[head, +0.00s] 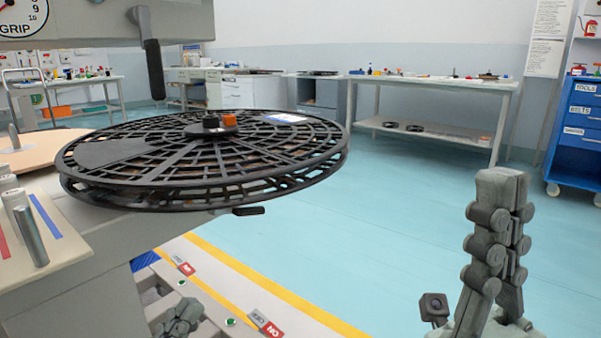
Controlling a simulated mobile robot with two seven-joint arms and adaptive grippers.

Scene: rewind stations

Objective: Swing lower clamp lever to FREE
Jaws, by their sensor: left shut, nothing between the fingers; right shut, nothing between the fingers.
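A short black lever handle (248,210) sticks out under the right front of the large black reel (205,170); it looks like the lower clamp lever. Its pivot is hidden beneath the reel, and I see no FREE mark. Another black lever (153,70) hangs down from the grey gauge housing above the reel. My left gripper (180,315) is low at the bottom edge, well below the reel and left of the short handle, partly cut off; it is shut and empty. My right gripper (503,190) points up at the right, shut and empty, apart from both levers.
A gauge marked GRIP (22,14) is at top left. Metal cylinders (30,235) stand on the beige plate (62,250) at left. Red-labelled switches (266,324) line the lower front. Open blue floor (400,200) lies right of the reel; a workbench (435,83) stands behind.

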